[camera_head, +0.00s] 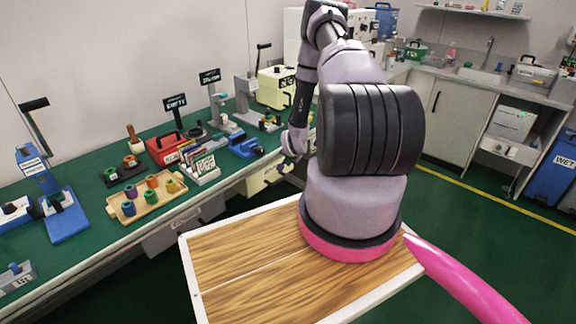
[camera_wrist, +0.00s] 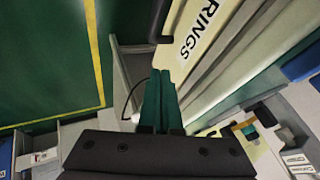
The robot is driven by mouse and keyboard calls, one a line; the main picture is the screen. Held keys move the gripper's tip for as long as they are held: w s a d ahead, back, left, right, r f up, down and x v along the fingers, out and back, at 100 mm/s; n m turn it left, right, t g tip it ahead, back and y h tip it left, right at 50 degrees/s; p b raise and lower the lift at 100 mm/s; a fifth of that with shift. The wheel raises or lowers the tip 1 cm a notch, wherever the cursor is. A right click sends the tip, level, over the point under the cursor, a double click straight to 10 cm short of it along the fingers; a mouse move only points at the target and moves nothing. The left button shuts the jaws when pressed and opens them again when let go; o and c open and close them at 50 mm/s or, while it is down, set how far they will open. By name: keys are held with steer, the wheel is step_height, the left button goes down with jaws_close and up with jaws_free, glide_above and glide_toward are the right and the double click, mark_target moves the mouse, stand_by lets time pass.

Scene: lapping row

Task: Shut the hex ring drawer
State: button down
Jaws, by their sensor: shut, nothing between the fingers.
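The hex ring drawer's cream front (camera_wrist: 205,35) shows in the wrist view, with the dark letters "RINGS" on it and a dark handle (camera_wrist: 161,20) at the top. In the head view the cream drawer front (camera_head: 258,181) shows below the bench edge, partly hidden by my arm. My gripper (camera_wrist: 161,78) is shut and empty, its teal fingers side by side close to the drawer front. I cannot tell whether they touch it. In the head view my gripper (camera_head: 289,160) is at the bench edge, mostly hidden. How far the drawer stands out is unclear.
The green bench top (camera_head: 90,225) above holds a wooden tray (camera_head: 150,205) of coloured rings, a red box (camera_head: 162,148) and several hand tools. A grey drawer (camera_head: 172,235) is farther left under the bench. Green floor with a yellow line lies open to the right.

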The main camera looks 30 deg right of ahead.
steer(key=s+a+r+m+t+y, duration=0.1)
steer(key=s+a+r+m+y, duration=0.3)
steer(key=m, duration=0.6)
steer(key=s+a+r+m+t+y, duration=0.1)
steer(key=s+a+m, duration=0.2)
steer(key=s+m, duration=0.45)
steer(key=shift+m, duration=0.95)
steer(key=x, duration=0.4)
steer(key=w+r+x, duration=0.1)
steer(key=x, duration=0.3)
steer(key=w+r+x, duration=0.1)
steer(key=x, duration=0.4)
steer(key=shift+w+a+r, duration=0.1)
steer(key=shift+w+a, duration=0.05)
steer(key=shift+a, duration=0.1)
steer(key=shift+w+a, duration=0.2)
steer(key=shift+w, duration=0.25)
